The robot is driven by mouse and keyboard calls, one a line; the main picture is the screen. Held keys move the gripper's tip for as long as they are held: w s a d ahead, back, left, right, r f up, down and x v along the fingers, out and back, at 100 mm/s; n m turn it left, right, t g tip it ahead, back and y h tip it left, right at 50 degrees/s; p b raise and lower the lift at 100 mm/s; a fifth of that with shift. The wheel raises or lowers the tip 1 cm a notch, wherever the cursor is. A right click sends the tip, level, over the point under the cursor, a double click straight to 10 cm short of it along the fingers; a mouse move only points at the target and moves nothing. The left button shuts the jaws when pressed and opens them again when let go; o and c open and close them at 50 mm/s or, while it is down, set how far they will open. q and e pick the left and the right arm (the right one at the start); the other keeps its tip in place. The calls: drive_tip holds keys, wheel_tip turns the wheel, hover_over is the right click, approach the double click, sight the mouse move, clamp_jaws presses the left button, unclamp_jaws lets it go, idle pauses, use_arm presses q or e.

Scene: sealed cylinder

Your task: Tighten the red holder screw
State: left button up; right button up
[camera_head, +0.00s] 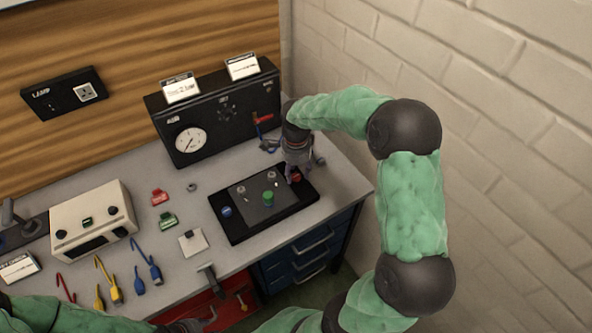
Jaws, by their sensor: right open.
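A black base plate (240,231) with a grey panel lies on the bench. A red screw knob (296,178) sits at its right end, partly hidden by my gripper. A blue knob (226,211) is at the left end and a green knob (268,198) near the front middle. My right gripper (293,175) points down at the red knob, open, its fingers close to it. I cannot tell whether they touch it. My left arm comes in along the bottom edge; its gripper (190,326) is low in the picture, its fingers unclear.
A black gauge box (220,135) stands behind the plate. Red (160,197) and green (168,221) small parts, a white square piece (193,243) and a beige box (94,222) are to the left. Coloured cables lie in front. A brick wall (480,110) borders the right.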

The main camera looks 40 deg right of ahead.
sight(296, 175)
wheel_tip(296, 175, up, 12)
idle(0.5)
idle(0.5)
